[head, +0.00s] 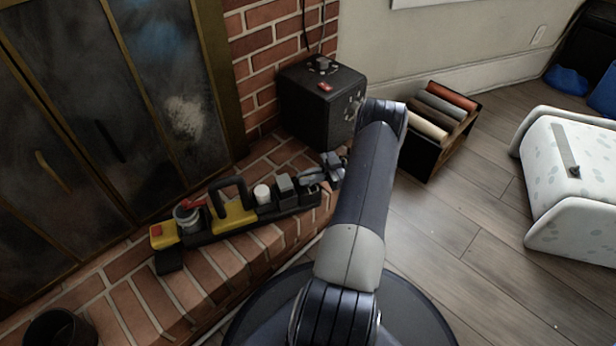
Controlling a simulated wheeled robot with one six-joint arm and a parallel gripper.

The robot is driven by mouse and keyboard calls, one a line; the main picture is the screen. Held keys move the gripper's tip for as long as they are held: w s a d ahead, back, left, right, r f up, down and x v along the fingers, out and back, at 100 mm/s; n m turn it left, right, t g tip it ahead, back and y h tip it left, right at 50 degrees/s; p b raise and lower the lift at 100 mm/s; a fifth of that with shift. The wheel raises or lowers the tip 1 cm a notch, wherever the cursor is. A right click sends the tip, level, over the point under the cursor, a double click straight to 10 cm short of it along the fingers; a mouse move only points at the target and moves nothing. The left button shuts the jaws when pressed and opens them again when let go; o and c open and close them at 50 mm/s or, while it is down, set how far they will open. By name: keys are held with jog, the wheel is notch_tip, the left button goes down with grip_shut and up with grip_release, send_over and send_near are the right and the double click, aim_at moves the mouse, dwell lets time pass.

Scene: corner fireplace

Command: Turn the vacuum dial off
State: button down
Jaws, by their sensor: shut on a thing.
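A long yellow and black device (235,214), which seems to be the vacuum, lies on the brick hearth. It has a black loop handle, a red piece and a clear cup toward its left end, and a white knob and grey blocks toward its right end. My gripper (314,178) is at that right end, low over the hearth, coming in from the right. It is shut on a small part there. The fingertips are small and dark in this view, so I cannot make out whether that part is the dial. My arm hides part of the area to the right.
A black box (312,110) with a knob and red switch on top stands behind, against the brick wall. A crate of rolls (438,118) and a white spotted piece (575,165) are on the right. A dark pot (60,328) is at lower left. Wood floor between is clear.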

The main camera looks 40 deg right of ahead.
jog(key=shift+n+g+y, duration=0.3)
jog(key=shift+n+g, duration=0.2)
jog(key=shift+g, duration=0.3)
jog(key=c, duration=1.5)
grip_release()
